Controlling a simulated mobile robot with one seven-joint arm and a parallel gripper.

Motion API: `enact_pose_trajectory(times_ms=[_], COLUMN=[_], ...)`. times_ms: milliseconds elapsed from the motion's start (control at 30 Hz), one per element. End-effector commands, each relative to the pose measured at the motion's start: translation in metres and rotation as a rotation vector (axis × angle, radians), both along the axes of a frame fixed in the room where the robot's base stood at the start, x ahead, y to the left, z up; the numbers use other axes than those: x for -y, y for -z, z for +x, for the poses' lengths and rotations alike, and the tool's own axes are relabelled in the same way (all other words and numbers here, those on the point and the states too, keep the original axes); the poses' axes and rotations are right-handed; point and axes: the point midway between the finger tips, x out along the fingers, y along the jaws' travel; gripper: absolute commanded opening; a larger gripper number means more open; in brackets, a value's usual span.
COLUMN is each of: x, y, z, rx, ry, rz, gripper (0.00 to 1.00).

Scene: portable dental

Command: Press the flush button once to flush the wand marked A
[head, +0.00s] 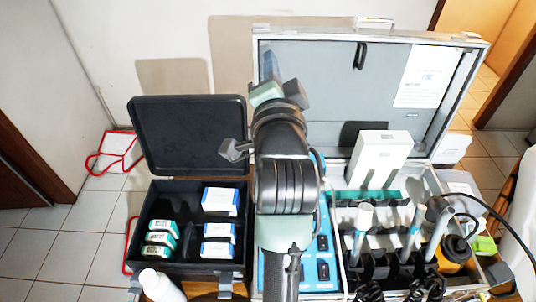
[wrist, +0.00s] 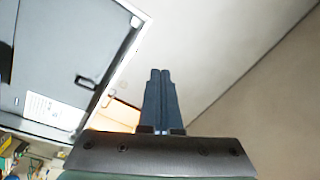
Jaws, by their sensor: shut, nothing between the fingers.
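My gripper (wrist: 160,73) is shut and empty in the wrist view, its two dark fingers side by side, with wall and ceiling behind them. In the head view my arm crosses the middle and I cannot make out the fingertips clearly. A blue control panel (head: 309,272) with dark switches or buttons lies in the open silver case, partly hidden by my arm. I cannot tell which is the flush button. Several wands stand in holders right of the panel, including a white-topped one (head: 364,218) and a grey one (head: 437,215). The mark A is not readable.
The silver case's raised lid (head: 385,85) stands behind the panel and also shows in the wrist view (wrist: 60,60). A white box (head: 380,158) stands upright in the case. A black case (head: 190,190) with small boxes is at left. A white bottle (head: 160,287) is in front.

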Motion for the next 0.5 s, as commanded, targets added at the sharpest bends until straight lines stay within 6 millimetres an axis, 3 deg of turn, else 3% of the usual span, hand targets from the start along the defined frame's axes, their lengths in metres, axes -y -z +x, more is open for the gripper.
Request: enact_pose_trajectory(times_ms=[133, 300, 400, 500], x=[0.004, 0.004, 0.002, 0.001], y=[0.085, 0.185, 0.230, 0.262], z=[0.015, 0.000, -0.017, -0.033], rx=[-0.277, -0.549, -0.663, -0.742], ry=[0.009, 0.108, 0.185, 0.254], rz=[0.354, 0.744, 0.926, 1.054], gripper=[0.00, 0.00, 0.00, 0.00])
